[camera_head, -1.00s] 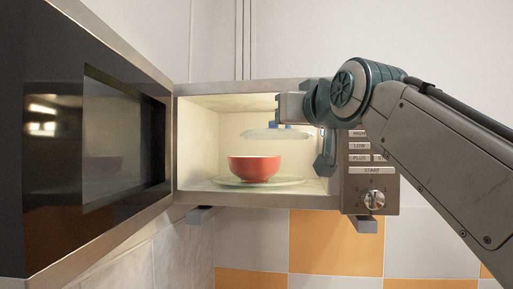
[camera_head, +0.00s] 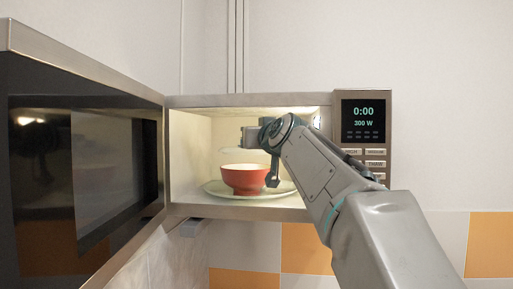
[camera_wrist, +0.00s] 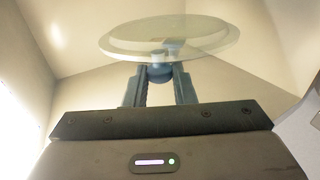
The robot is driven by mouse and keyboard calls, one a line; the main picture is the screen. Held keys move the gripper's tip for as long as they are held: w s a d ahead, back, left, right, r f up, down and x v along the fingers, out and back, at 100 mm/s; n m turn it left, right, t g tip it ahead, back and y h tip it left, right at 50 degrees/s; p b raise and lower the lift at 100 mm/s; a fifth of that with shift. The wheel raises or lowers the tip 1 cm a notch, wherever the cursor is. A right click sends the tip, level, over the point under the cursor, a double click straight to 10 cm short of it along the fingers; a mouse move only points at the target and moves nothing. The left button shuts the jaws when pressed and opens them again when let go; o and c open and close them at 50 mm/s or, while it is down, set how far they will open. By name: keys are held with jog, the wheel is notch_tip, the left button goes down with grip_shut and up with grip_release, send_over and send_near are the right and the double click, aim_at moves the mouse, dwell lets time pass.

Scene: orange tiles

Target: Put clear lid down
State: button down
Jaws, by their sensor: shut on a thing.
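The clear lid (camera_wrist: 125,42) is a transparent round disc with a blue knob (camera_wrist: 160,73). My gripper (camera_wrist: 160,80) is shut on this knob, one finger on each side, in the wrist view. In the head view my gripper (camera_head: 248,137) is inside the open microwave, above and slightly right of the red bowl's middle. The lid is faint there and its edge is hard to make out. The red bowl (camera_head: 243,181) stands upright on the pale glass plate (camera_head: 215,189).
The microwave door (camera_head: 82,170) is swung wide open to the left. The control panel (camera_head: 363,122) is on the right, reading 0:00 and 300 W. The cavity walls and ceiling are close around my gripper. My forearm passes in front of the opening's right side.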

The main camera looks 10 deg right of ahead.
aim_at(257, 153)
jog(key=shift+f, duration=1.5)
jog(key=shift+f+b, duration=0.35)
jog(key=shift+b, duration=0.05)
jog(key=shift+f, duration=0.1)
jog(key=c, duration=1.2)
grip_release()
